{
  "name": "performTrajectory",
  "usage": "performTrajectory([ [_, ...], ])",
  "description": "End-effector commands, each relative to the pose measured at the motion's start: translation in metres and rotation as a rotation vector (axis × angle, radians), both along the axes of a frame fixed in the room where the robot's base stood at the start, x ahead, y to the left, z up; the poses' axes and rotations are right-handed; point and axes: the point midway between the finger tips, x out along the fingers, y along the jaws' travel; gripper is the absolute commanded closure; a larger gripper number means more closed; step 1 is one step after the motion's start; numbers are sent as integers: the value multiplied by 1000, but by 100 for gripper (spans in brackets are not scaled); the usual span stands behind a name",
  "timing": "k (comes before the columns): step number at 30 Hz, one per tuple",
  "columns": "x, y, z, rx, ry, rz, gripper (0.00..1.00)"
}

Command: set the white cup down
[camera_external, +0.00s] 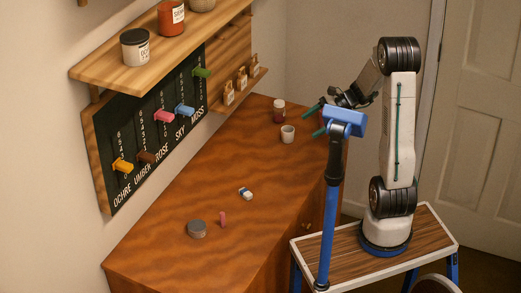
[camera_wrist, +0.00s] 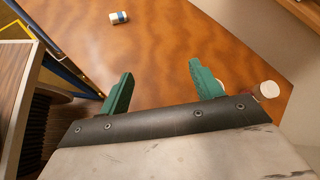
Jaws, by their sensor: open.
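The white cup (camera_external: 288,134) stands upright on the wooden table, near its back right edge. My gripper (camera_external: 317,120) is just right of the cup in the external view, with its two green fingers spread apart and pointing toward the table. In the wrist view the fingers of my gripper (camera_wrist: 160,85) are wide apart, with only bare table showing between them. The cup is apart from the fingers as far as I can see. I cannot make it out clearly in the wrist view; the right finger may hide it.
A red jar with a white lid (camera_external: 279,110) stands behind the cup; a pale lid also shows beyond the right finger (camera_wrist: 269,89). A blue-and-white block (camera_external: 246,193), a pink piece (camera_external: 223,219) and a grey round tin (camera_external: 197,229) lie toward the front.

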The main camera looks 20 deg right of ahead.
Motion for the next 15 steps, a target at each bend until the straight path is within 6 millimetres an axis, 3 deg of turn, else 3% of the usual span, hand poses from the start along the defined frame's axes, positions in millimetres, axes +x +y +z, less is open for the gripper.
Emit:
performTrajectory([
  [3,-50,8,30,-140,-134,215,35],
  [7,-101,5,50,-301,-263,439,35],
  [15,-192,-31,73,-666,-492,866,35],
])
